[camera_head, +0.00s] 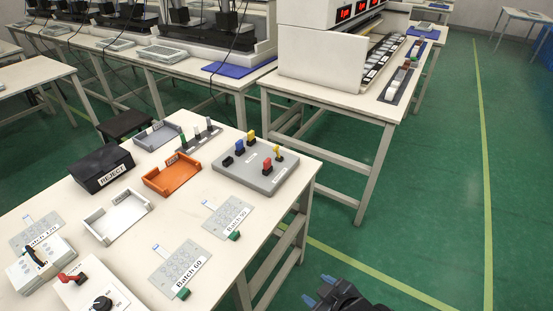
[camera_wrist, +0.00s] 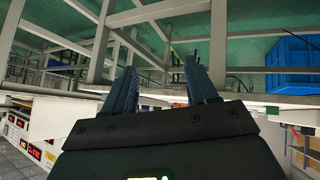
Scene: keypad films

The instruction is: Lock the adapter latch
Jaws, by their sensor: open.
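A white fixture (camera_head: 100,297) with a red lever (camera_head: 72,279) and a black knob (camera_head: 102,303) stands at the near left corner of the table, cut off by the frame's bottom edge. A white block (camera_head: 45,272) with a black and yellow handle (camera_head: 36,257) stands left of it. I cannot tell for sure which of these is the adapter latch. My gripper (camera_head: 319,290) is low at the bottom middle, off the table's right side and far from both. In the wrist view my gripper (camera_wrist: 163,80) is open, with nothing between its fingers.
The table (camera_head: 120,262) holds films labelled Batch 60 (camera_head: 180,267) and Batch 90 (camera_head: 229,216), white (camera_head: 116,217) and orange (camera_head: 171,177) trays, a black reject box (camera_head: 102,169) and a grey connector board (camera_head: 255,172). Green floor (camera_head: 400,215) at right is free.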

